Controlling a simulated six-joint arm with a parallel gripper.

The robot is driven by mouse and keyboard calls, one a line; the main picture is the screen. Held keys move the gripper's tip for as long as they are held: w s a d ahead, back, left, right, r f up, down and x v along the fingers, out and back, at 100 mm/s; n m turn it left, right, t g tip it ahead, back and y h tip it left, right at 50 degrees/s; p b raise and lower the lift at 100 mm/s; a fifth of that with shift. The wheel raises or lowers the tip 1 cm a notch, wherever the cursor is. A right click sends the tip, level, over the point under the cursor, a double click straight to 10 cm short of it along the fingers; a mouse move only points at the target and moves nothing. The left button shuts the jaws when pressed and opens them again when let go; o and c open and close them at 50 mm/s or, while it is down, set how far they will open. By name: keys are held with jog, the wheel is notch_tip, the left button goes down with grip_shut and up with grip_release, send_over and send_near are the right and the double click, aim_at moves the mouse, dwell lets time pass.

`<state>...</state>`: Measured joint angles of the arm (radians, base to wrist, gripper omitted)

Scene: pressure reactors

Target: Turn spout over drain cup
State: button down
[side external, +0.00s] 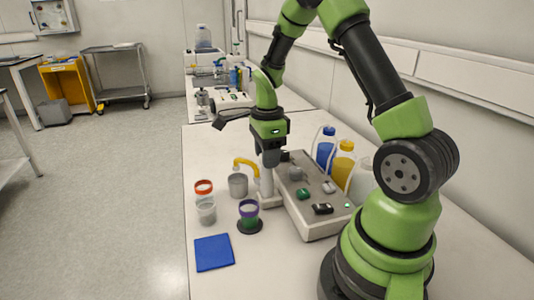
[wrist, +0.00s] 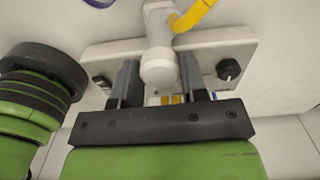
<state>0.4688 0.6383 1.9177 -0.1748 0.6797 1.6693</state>
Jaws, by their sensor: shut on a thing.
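The yellow spout (side external: 245,162) sticks out to the left from a white post (side external: 266,188) on the front of the reactor unit. Its tip appears near a grey metal cup (side external: 238,186); I cannot tell if it is exactly above it. A clear cup with a purple band (side external: 249,212) stands on a dark round base, nearer the camera. Which cup is the drain cup is not marked. My gripper (side external: 268,160) points down and is shut on the rounded white post top (wrist: 158,70), between both fingers in the wrist view. The spout (wrist: 193,14) shows beyond it there.
The reactor unit (side external: 318,218) carries several knobs. Bottles with blue (side external: 326,147) and yellow (side external: 343,160) contents stand behind it. Red-banded (side external: 204,188) and clear (side external: 207,213) containers stand left of the cups. A blue mat (side external: 214,253) lies at the near left of the table.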

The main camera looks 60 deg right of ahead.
jog(key=shift+m, duration=0.3)
dwell(0.4)
jog(key=c, duration=0.6)
grip_release()
jog(key=shift+c, duration=0.2)
jog(key=shift+r, duration=0.1)
notch_tip(320, 180, up, 10)
jog(key=s+a+r+n+t+y, duration=0.1)
jog(key=s+a+r+n+t, duration=0.2)
jog(key=s+a+n, duration=0.3)
jog(key=s+a+r+n+t+y, duration=0.1)
jog(key=s+a+r+n+t, duration=0.3)
jog(key=n, duration=1.3)
jog(key=s+a+r, duration=0.1)
jog(key=s+a, duration=0.2)
jog(key=a, duration=0.3)
jog(key=shift+a+r, duration=0.3)
jog(key=shift+r, duration=0.1)
